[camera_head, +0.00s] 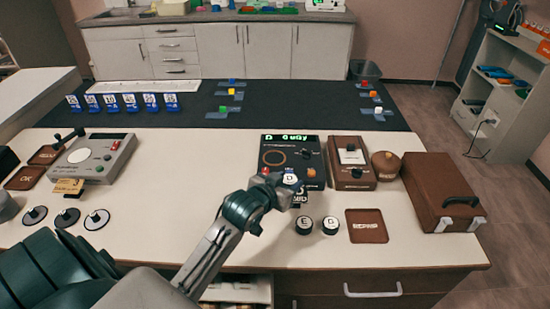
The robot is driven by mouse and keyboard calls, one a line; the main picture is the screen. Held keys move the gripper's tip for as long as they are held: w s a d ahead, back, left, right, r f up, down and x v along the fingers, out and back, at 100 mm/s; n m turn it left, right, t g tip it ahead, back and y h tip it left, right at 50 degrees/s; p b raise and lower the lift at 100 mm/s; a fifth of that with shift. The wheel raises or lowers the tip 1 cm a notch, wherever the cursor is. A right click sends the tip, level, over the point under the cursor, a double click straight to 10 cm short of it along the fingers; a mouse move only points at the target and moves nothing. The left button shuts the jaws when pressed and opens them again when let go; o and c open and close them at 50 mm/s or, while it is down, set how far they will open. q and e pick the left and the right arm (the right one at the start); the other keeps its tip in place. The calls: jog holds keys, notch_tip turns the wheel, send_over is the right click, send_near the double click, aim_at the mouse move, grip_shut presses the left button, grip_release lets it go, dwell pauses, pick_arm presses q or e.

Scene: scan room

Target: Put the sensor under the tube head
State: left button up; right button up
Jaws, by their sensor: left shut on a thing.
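My left gripper (283,184) reaches in over the table to the front of a dark box (272,158) with a green lit display. It is shut on a small piece with a white face marked D (290,178); I take this for the sensor, but the fingers hide much of it. Whether it touches the box, I cannot tell. Two round dark pieces with white tops, marked E (304,225) and D (330,225), stand on the table to the right of my wrist. I cannot make out a tube head for certain. My right gripper is not in view.
A brown panel (351,174), a round brown pot (386,164) and a brown case (443,192) stand to the right. A brown mat (367,226) lies in front. A grey device (92,158) stands left, behind several round pieces. The white table's middle left is clear.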

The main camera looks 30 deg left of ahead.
aim_at(272, 161)
pick_arm(q)
jog(key=a, duration=0.5)
jog(key=shift+s+f, duration=0.1)
jog(key=shift+f, duration=0.3)
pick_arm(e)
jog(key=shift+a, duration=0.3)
pick_arm(q)
jog(key=shift+d, duration=0.1)
